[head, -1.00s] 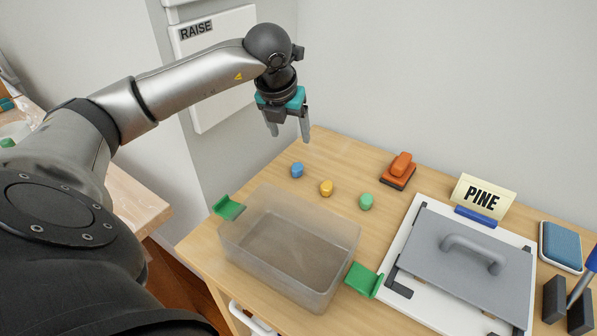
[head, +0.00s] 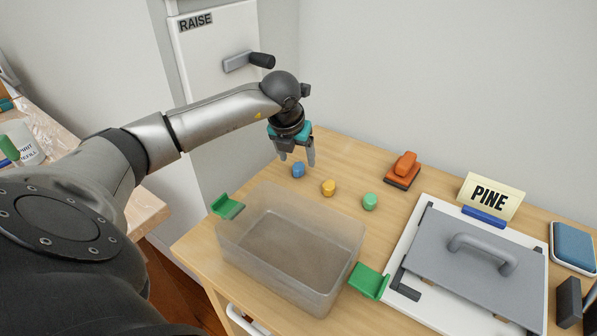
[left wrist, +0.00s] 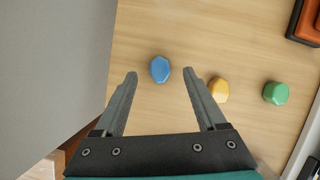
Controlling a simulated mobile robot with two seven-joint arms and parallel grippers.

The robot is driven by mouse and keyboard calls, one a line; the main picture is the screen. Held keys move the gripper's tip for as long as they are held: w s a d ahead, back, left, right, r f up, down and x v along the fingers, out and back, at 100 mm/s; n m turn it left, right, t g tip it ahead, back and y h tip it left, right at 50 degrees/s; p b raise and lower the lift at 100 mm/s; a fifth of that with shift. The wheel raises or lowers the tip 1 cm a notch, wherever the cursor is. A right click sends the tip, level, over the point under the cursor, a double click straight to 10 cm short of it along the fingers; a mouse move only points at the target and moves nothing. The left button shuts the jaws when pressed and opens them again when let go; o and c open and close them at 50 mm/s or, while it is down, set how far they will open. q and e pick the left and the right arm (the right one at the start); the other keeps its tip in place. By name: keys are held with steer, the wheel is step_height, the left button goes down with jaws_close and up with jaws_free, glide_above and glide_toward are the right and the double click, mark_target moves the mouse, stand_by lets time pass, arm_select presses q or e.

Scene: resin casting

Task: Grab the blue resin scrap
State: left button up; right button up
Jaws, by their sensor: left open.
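The blue resin scrap (head: 298,170) lies on the wooden table near its back left edge. It also shows in the left wrist view (left wrist: 160,69), just beyond the fingertips and about midway between them. My left gripper (head: 297,163) is open and empty, pointing down over the blue scrap. In the left wrist view its two fingers (left wrist: 160,73) are spread apart, with bare wood between them. My right gripper is in neither view.
A yellow scrap (head: 328,188) and a green scrap (head: 370,201) lie to the right of the blue one. A clear bin (head: 335,277) with green handles stands in front. An orange-brown block (head: 403,171) and a grey lidded plate (head: 450,255) are farther right.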

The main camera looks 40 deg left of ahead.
mark_target(299, 166)
arm_select(q)
steer(key=shift+f, duration=0.65)
steer(key=shift+b+x, duration=0.45)
steer(key=shift+x, duration=0.45)
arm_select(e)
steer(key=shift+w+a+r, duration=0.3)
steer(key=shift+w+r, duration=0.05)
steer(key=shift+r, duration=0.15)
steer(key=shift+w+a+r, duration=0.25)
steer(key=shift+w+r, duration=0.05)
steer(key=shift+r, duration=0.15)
arm_select(q)
steer(key=shift+w+a, duration=0.1)
steer(key=shift+w, duration=0.05)
steer(key=shift+c, duration=0.2)
jaws_close()
